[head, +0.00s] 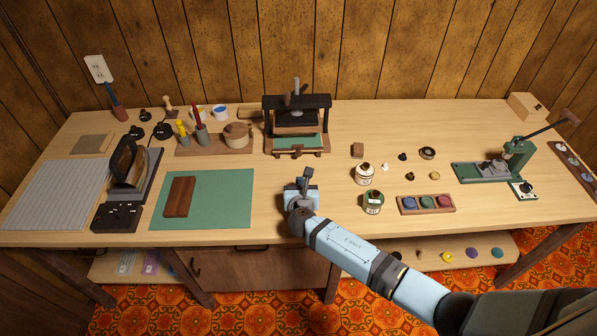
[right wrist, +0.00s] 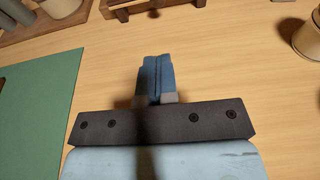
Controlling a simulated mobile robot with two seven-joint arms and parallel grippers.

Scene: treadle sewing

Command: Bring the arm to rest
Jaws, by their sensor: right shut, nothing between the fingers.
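My right arm reaches in from the lower right in the head view. Its gripper (head: 305,178) is over the bare middle of the wooden table (head: 330,215), just right of the green mat (head: 225,205). In the right wrist view the two blue fingers of the right gripper (right wrist: 156,65) are pressed together with nothing between them. Bare table wood shows around the fingertips. My left gripper is not seen in either view.
A press (head: 297,125) stands behind the gripper. A white jar (head: 364,174) and a green jar (head: 373,202) stand to its right, near a tray of coloured pads (head: 426,205). A green lever press (head: 500,165) is at the right. A brown block (head: 179,197) lies on the mat.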

